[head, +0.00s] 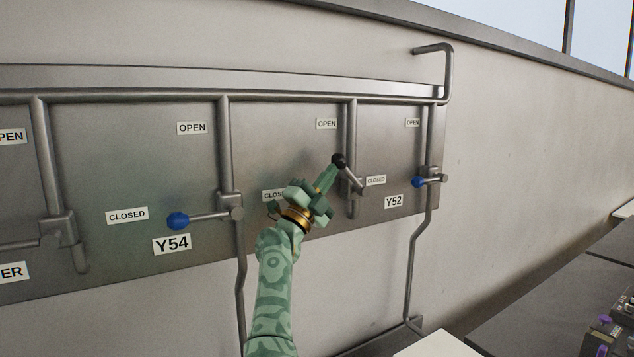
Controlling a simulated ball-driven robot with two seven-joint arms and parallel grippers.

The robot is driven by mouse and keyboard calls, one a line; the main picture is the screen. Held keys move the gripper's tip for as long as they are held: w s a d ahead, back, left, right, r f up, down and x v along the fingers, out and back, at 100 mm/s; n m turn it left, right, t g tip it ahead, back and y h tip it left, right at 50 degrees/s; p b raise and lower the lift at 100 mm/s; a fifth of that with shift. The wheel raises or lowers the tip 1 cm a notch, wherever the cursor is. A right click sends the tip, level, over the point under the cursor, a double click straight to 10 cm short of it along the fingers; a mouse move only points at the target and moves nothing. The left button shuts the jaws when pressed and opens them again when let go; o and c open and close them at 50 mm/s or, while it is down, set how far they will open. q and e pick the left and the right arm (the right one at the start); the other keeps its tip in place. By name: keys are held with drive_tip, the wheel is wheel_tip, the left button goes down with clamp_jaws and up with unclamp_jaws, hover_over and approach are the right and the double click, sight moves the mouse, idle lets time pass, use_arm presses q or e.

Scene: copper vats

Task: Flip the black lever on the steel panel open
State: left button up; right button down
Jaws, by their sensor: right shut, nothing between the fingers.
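The black lever's round knob (339,160) shows in the head view on the steel panel (290,165), on a pipe valve between the Y54 and Y52 labels. Its short rod runs from the knob down and right to the valve body, so the lever points up and left. The OPEN label (327,124) is above the knob, and a CLOSED label (272,196) is partly hidden by my gripper. My right gripper (331,172) is shut and empty, its fingertips close below and left of the knob; I cannot tell whether they touch it. My left gripper is not in view.
A blue-knobbed lever (178,221) points left beside Y54. Another blue-knobbed lever (419,182) is at the panel's right. Vertical pipes stand out from the panel. Dark counters (570,290) are at lower right, and a white surface (437,346) is at the bottom.

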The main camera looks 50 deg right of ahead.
sight(338, 158)
drive_tip(key=shift+s+a+r+p+x, duration=0.15)
drive_tip(key=shift+p+x, duration=0.15)
drive_tip(key=shift+x, duration=0.75)
drive_tip(key=shift+s+a+r+p+x, duration=0.15)
drive_tip(key=shift+p+x, duration=0.15)
drive_tip(key=shift+x, duration=0.75)
drive_tip(key=shift+s+d+r, duration=0.1)
drive_tip(key=shift+r, duration=0.25)
drive_tip(key=shift+r, duration=0.15)
